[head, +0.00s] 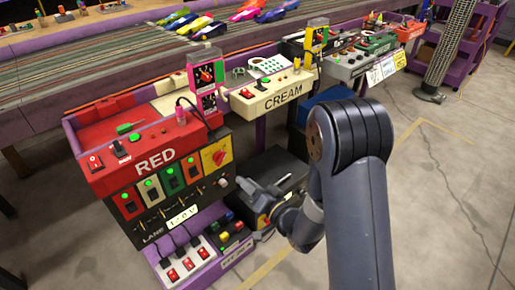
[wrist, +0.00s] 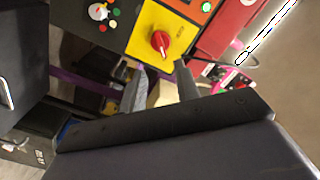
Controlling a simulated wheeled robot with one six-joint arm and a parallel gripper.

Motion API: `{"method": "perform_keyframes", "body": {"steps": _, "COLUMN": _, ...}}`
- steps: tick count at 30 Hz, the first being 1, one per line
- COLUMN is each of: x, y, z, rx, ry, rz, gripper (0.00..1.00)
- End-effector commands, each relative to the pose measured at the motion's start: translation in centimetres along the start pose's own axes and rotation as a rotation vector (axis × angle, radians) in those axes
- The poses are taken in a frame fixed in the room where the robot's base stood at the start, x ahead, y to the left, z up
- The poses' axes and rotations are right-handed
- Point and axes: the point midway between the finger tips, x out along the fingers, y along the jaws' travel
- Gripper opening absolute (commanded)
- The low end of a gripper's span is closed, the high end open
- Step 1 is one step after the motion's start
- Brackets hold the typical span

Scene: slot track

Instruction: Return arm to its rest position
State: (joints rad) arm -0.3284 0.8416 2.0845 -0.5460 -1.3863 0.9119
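My arm (head: 352,170) reaches down in front of the red station, bent at a dark elbow. My gripper (head: 246,187) is low, to the right of the station's front panel. In the wrist view my gripper (wrist: 161,78) shows two grey fingers with a gap between them, and I see nothing held in it. Beyond the fingers is a yellow panel with a red rotary knob (wrist: 161,41). The same yellow panel (head: 217,155) is at the station's right in the head view. I cannot tell the exact distance between fingertips and panel.
The RED station (head: 155,160) has several lit green buttons. Power strips (head: 185,262) sit on a purple shelf below. A dark box (head: 275,178) stands behind my gripper. The CREAM console (head: 270,95) and slot track (head: 45,75) are behind. Open floor (head: 450,220) lies to the right.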

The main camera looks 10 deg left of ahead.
Motion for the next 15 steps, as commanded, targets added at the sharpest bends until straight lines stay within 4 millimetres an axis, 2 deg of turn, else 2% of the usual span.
{"method": "perform_keyframes", "body": {"steps": 5, "x": 2.2, "y": 0.0, "z": 0.1, "rx": -0.003, "ry": -0.001, "rz": -0.004, "gripper": 0.31}}
{"method": "perform_keyframes", "body": {"steps": 15, "x": 8.4, "y": 0.1, "z": 0.1, "rx": -0.001, "ry": 0.0, "rz": -0.002, "gripper": 0.31}}
